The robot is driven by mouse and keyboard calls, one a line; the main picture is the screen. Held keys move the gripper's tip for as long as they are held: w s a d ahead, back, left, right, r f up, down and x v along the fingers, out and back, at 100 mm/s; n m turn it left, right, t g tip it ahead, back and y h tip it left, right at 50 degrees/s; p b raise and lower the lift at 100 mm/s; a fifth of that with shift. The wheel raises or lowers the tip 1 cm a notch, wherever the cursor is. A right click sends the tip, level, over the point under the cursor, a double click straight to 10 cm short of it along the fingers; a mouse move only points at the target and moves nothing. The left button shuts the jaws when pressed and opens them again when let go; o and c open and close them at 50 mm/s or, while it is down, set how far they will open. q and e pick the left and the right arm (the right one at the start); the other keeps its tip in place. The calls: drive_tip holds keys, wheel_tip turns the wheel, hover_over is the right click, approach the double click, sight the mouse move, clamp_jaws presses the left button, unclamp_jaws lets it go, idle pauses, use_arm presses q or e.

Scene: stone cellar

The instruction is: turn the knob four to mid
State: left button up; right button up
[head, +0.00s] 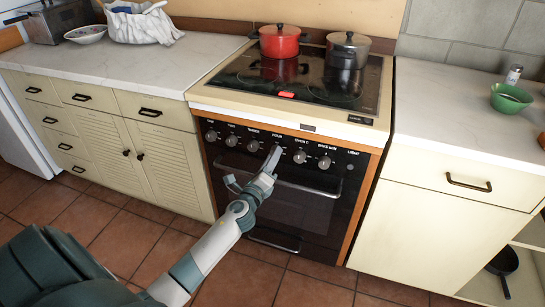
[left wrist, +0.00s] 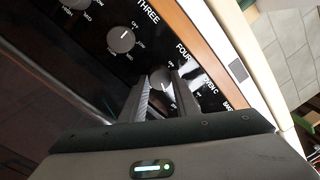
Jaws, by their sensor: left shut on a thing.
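The stove's front panel (head: 330,167) has a row of round knobs with white labels. In the left wrist view, knob four (left wrist: 162,77) sits beside the label FOUR, between the two fingers of my left gripper (left wrist: 160,82). The gripper is shut on this knob. In the head view my left gripper (head: 273,157) reaches up to the panel and mostly hides knob four. Knob three (left wrist: 121,39) is beside it, free of the fingers. The pointer on knob four is too small and covered to read. My right gripper is not in view.
The oven door handle (head: 310,189) runs just below the knobs. A red pot (head: 279,41) and a dark grey pot (head: 347,51) stand on the cooktop. A green bowl (head: 511,98) sits on the right counter. The floor before the stove is clear.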

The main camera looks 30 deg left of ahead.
use_arm(q)
drive_tip(key=shift+m, duration=0.8)
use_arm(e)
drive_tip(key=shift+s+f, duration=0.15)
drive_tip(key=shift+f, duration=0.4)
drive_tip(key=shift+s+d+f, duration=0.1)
use_arm(q)
drive_tip(key=o, duration=1)
drive_tip(key=shift+o, duration=0.2)
drive_tip(key=shift+s, duration=0.1)
drive_tip(key=b+v, duration=0.1)
drive_tip(key=v, duration=1.6)
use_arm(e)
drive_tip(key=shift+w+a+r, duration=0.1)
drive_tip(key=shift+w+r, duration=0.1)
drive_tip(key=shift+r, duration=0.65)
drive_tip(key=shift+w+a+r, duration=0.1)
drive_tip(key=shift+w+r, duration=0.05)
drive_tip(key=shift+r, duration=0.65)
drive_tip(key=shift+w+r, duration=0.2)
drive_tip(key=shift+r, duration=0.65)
